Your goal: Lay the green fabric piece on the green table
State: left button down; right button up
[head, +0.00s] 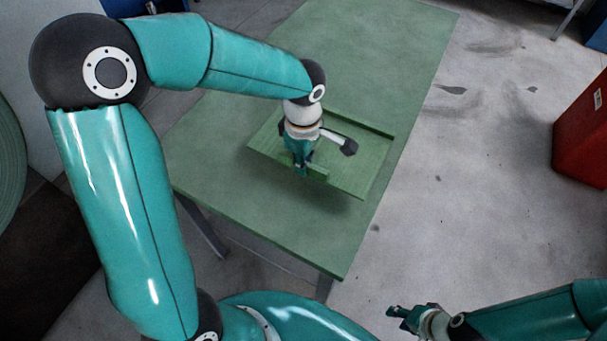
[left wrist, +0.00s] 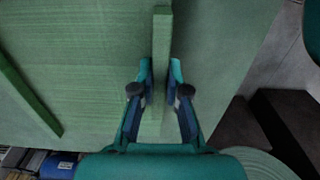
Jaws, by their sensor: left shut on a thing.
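The green fabric piece (head: 365,176) looks like a flat, rigid panel with raised strips along two opposite edges. It is over the green table (head: 400,50) in the head view, with a dark shadow below its near edge; I cannot tell whether it touches the tabletop. My left gripper (head: 302,170) is shut on the nearer raised strip. In the left wrist view the panel (left wrist: 90,70) fills the left side, and the left gripper's fingers (left wrist: 160,88) stand on both sides of the strip. My right gripper (head: 398,316) is low in the head view, away from the table and empty.
The tabletop is otherwise bare around the panel. A red bin (head: 582,135) stands on the floor at the right. The grey floor (head: 470,190) between table and bin is clear. Blue objects show at the top corners of the head view.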

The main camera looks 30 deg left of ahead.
aim_at(304, 185)
pick_arm(q)
notch_tip(304, 185, down, 6)
jog(key=shift+r, duration=0.1)
dwell(0.4)
jog(key=c, duration=1.2)
grip_release()
notch_tip(304, 185, up, 12)
